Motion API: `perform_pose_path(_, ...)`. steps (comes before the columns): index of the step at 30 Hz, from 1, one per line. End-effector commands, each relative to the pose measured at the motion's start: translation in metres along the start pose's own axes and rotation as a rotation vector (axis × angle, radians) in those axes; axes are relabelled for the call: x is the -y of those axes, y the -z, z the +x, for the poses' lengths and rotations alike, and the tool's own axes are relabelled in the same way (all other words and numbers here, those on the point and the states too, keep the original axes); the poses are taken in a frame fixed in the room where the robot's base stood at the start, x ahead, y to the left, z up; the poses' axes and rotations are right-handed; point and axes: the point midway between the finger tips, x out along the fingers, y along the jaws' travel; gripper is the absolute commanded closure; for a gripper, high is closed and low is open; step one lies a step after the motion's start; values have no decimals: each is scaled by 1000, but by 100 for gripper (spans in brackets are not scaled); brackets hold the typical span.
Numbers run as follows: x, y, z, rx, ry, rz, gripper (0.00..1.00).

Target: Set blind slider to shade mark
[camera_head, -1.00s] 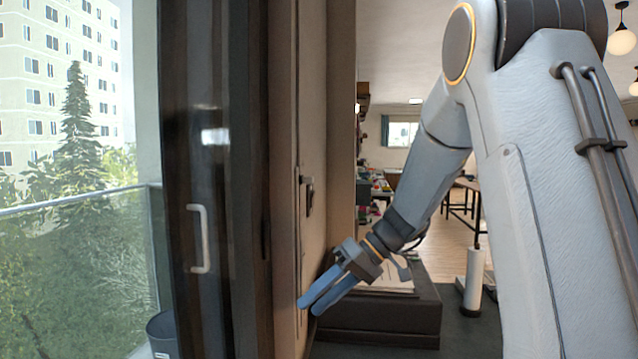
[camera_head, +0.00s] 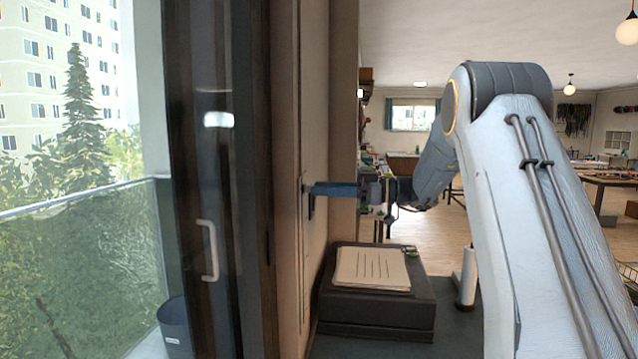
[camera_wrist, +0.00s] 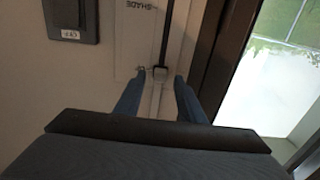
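My gripper (camera_wrist: 159,76) is open, its two blue fingers pointing at the beige wall panel. In the wrist view a small dark slider knob (camera_wrist: 160,72) sits on a thin vertical track (camera_wrist: 165,30), between the two fingertips in the picture. A gap shows on each side of it; I cannot tell how far ahead of the tips it is. A "SHADE" label (camera_wrist: 140,6) is printed beside the track, near the top edge of the wrist view. In the head view my gripper (camera_head: 314,188) is level and close to the wall, and its fingers overlap, hiding the knob.
A dark switch plate (camera_wrist: 72,18) with a small white tag is left of the track in the wrist view. A dark-framed glass door with a handle (camera_head: 209,250) stands at left. A dark box (camera_head: 376,312) with a sheet (camera_head: 372,268) on top is below my gripper.

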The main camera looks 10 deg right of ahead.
Motion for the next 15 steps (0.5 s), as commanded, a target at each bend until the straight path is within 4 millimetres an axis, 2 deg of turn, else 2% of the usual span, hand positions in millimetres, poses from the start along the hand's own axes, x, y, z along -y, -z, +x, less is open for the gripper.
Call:
perform_pose_path(5, 0, 0, 15, 0, 1, 1, 64)
perform_pose_path(14, 0, -1, 17, 1, 0, 1, 64)
perform_pose_path(15, 0, -1, 17, 1, 0, 1, 69)
